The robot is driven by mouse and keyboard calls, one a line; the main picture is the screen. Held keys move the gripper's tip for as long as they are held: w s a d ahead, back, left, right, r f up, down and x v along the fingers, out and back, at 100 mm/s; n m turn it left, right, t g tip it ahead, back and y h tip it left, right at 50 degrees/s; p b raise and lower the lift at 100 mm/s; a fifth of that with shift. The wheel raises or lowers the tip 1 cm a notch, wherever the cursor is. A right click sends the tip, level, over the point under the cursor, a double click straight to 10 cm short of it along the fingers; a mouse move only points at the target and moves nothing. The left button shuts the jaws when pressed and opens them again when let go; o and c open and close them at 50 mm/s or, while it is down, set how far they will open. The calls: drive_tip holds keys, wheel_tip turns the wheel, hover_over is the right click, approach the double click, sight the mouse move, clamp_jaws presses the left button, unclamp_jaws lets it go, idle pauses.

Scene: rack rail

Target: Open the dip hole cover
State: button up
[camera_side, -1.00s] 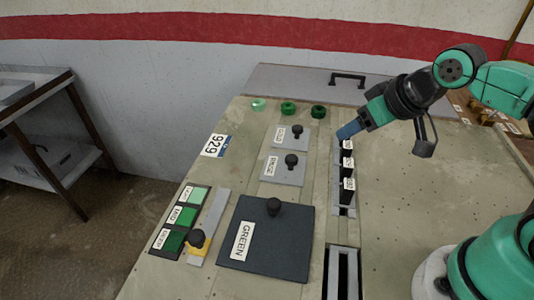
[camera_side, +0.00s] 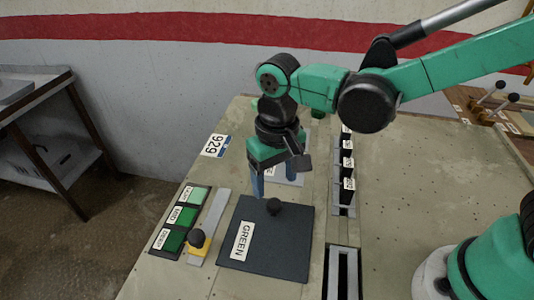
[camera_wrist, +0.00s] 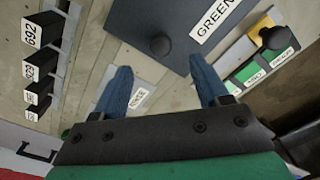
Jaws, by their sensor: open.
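A dark square cover plate (camera_side: 285,245) with a black knob (camera_side: 274,206) and a "GREEN" label lies flat on the bench. In the wrist view the plate (camera_wrist: 180,20) is at the top, with its knob (camera_wrist: 160,45) ahead of the fingertips. A smaller grey plate (camera_side: 297,178) is partly hidden behind my gripper; its label (camera_wrist: 138,97) shows between the fingers in the wrist view. Which plate is the dip hole cover is not marked legibly. My gripper (camera_side: 273,190) is open and empty, blue fingers pointing down, near the dark plate's far edge and apart from the knob.
A yellow slider with a black knob (camera_side: 196,238) and green label buttons (camera_side: 181,216) stand left of the dark plate. A row of black numbered blocks (camera_side: 347,165) on a rail stands to the right. The bench's right side (camera_side: 420,190) is mostly clear.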

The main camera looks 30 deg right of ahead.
sight(274, 204)
drive_tip(key=shift+f, duration=2.8)
drive_tip(key=shift+c, duration=0.3)
clamp_jaws()
drive_tip(key=shift+s+a, duration=0.1)
